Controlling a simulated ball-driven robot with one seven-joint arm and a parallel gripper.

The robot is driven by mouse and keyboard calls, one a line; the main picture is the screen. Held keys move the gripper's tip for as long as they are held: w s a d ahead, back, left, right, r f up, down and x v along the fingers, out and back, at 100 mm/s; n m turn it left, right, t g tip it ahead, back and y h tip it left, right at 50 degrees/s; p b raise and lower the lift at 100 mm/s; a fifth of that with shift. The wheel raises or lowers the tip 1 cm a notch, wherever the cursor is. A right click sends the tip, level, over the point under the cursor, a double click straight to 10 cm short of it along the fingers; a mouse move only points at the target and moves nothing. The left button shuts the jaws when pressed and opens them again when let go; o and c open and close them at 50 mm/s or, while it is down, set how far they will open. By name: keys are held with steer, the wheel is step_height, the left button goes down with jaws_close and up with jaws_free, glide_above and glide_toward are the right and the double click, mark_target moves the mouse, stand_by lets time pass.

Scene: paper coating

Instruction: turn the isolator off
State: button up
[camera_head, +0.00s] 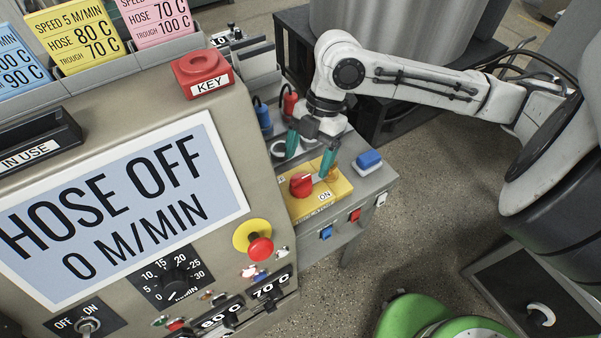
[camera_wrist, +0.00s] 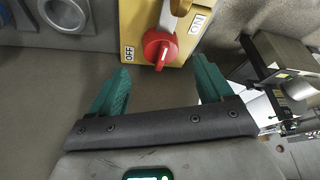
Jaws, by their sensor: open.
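The isolator is a yellow plate (camera_head: 335,187) on the grey side cabinet, with a red knob (camera_head: 301,184) and a pale lever running from it. In the wrist view the red knob (camera_wrist: 160,48) sits at the plate's lower edge, between the OFF label (camera_wrist: 129,54) and the ON label (camera_wrist: 197,22). The lever runs up from the knob, leaning slightly right; I cannot tell which setting it marks. My gripper (camera_head: 310,154) is open, with teal fingers just above and behind the knob. In the wrist view its fingers (camera_wrist: 162,70) are spread either side of the knob, apart from it.
A blue button (camera_head: 368,160) stands right of the plate. Blue, red and white buttons line the cabinet front. A red plug (camera_head: 290,101) and blue plug (camera_head: 262,115) stand behind my gripper. The large control panel (camera_head: 120,200), reading HOSE OFF, is to the left.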

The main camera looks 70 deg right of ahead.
mark_target(303, 177)
steer(key=x, duration=0.6)
steer(key=c, duration=1.5)
